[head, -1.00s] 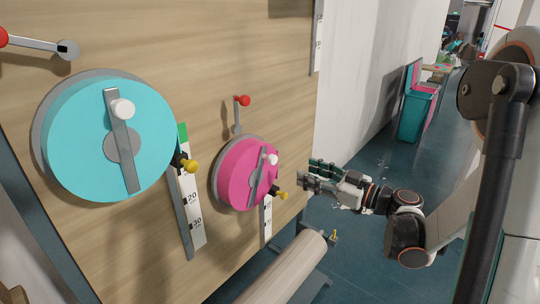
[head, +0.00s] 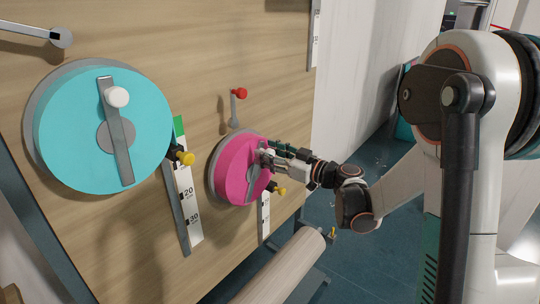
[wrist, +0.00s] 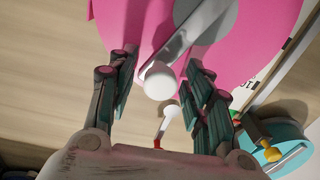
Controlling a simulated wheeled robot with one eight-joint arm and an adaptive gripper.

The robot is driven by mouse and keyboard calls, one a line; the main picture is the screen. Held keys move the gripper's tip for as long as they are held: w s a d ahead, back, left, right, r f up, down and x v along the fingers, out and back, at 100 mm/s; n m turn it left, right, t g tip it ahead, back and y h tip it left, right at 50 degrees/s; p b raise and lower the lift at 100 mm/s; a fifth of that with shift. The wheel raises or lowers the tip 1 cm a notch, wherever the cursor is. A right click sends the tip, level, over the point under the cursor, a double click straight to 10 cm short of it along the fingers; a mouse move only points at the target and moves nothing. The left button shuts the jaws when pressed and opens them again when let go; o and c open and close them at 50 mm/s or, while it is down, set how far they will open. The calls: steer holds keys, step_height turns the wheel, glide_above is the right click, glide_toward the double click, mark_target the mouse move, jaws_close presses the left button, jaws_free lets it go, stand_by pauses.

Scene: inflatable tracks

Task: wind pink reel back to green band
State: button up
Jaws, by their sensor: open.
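The pink reel (head: 236,172) is mounted on the wooden board, with a grey crank bar (wrist: 190,38) across its face. The crank's white knob (wrist: 160,83) sits between my gripper's open fingers in the wrist view. My gripper (head: 268,158) is at the reel's face in the head view and hides part of the crank. I cannot tell whether a finger touches the knob. Below the reel, part of a white scale strip (head: 264,216) shows; no green band is visible on it. A green band (head: 178,126) shows on the strip beside the cyan reel.
The cyan reel (head: 100,128) with its own white knob stands to the left. A red-tipped lever (head: 238,94) is above the pink reel, and a yellow knob (head: 279,191) is just below my gripper. A pale roller (head: 285,265) lies lower down. Floor is open to the right.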

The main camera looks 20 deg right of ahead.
jaws_close()
steer(key=shift+s+a+r+n, duration=0.15)
steer(key=shift+s+a+n, duration=0.3)
steer(key=shift+n, duration=0.5)
steer(key=shift+s+a+r+n, duration=0.1)
steer(key=shift+s+a+n, duration=0.2)
steer(key=shift+a+n, duration=0.45)
steer(key=shift+d, duration=0.2)
jaws_free()
steer(key=shift+s, duration=0.1)
steer(key=v, duration=1.2)
steer(key=shift+a+r, duration=0.1)
steer(key=shift+r, duration=0.05)
